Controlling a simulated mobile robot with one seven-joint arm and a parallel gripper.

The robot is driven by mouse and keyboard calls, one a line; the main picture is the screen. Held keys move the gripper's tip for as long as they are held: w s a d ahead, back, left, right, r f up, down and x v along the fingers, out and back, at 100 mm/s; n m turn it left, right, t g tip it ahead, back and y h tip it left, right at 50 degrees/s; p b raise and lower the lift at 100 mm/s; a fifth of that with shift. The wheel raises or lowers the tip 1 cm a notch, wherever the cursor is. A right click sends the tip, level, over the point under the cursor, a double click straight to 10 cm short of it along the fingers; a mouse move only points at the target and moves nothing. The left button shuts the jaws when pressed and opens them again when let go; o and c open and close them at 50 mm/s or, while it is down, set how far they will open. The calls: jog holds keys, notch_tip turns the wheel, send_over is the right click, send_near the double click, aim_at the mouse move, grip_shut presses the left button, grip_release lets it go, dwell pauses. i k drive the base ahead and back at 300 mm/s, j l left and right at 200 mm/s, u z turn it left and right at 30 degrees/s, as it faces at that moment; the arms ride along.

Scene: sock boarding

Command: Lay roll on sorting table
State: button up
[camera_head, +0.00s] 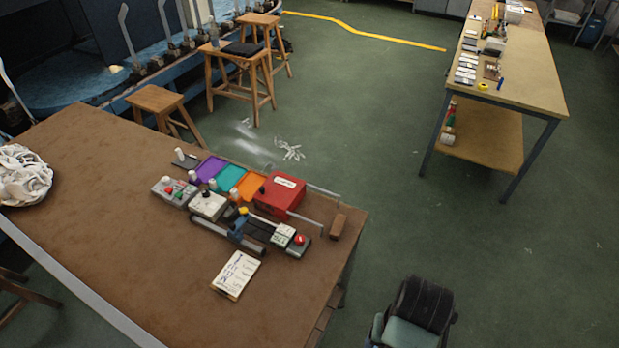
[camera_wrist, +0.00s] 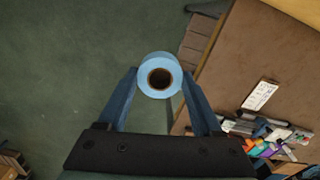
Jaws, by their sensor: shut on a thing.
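In the wrist view, my gripper (camera_wrist: 160,77) is shut on a light blue roll (camera_wrist: 158,60) with a dark open core facing the camera. The roll sits between the two fingertips, with green floor behind it. The gripper and roll do not show in the head view. The brown-topped table (camera_head: 100,200) fills the left of the head view, and part of it shows at the right of the wrist view (camera_wrist: 270,55). A second, lighter table (camera_head: 530,70) stands far right. I cannot tell which is the sorting table.
The brown table carries purple, teal and orange trays (camera_head: 248,184), a red box (camera_head: 282,193), a clipboard (camera_head: 236,275) and a bowl of white cloth (camera_head: 22,175).

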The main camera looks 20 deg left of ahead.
aim_at(146, 153)
jog(key=j, duration=1)
jog(key=i+j+u, duration=0.1)
jog(key=j, duration=0.85)
jog(key=i+j+u, duration=0.15)
jog(key=i+j, duration=2.15)
